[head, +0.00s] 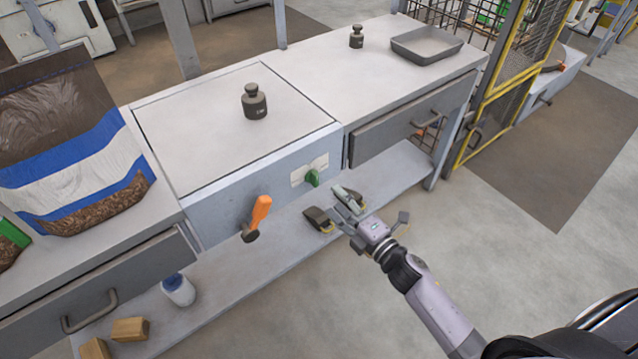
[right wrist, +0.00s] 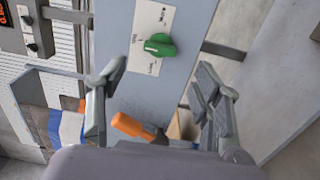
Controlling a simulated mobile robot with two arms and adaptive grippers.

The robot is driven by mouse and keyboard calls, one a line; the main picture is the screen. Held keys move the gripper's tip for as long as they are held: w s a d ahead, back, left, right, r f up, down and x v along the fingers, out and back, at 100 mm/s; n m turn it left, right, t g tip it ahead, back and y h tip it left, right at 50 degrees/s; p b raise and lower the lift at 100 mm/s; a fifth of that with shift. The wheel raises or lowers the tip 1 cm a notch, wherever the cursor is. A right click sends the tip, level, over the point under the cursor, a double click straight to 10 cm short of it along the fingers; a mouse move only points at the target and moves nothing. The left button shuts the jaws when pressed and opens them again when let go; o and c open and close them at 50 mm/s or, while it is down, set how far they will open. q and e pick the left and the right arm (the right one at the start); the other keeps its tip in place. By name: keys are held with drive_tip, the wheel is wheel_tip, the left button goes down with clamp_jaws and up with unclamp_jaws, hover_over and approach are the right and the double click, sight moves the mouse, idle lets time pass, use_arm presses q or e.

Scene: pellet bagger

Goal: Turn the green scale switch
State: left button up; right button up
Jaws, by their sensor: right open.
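The green scale switch (head: 312,178) is a small knob on a white label plate on the front of the scale cabinet (head: 215,205). In the right wrist view the green switch (right wrist: 160,44) shows beyond the fingertips, near the top middle, with its plate (right wrist: 150,22) clear to see. My right gripper (head: 355,210) is open, in front of the cabinet and to the lower right of the switch. In the right wrist view its fingers (right wrist: 158,80) are spread wide with nothing between them. It looks apart from the switch. My left gripper is not in view.
An orange handle (head: 261,212) sticks out left of the switch. A black weight (head: 254,102) stands on the scale top. A pellet bag (head: 75,150) stands at left. A lower shelf (head: 270,250) runs below, holding a white bottle (head: 178,290). Open floor lies at right.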

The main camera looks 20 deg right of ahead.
sight(317, 182)
drive_tip(key=x, duration=0.6)
drive_tip(key=shift+w, duration=0.2)
drive_tip(key=shift+w+a+b, duration=0.25)
drive_tip(key=shift+w+b, duration=0.05)
drive_tip(key=shift+w, duration=0.3)
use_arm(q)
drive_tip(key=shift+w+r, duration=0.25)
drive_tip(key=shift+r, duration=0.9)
use_arm(e)
drive_tip(key=shift+w, duration=0.1)
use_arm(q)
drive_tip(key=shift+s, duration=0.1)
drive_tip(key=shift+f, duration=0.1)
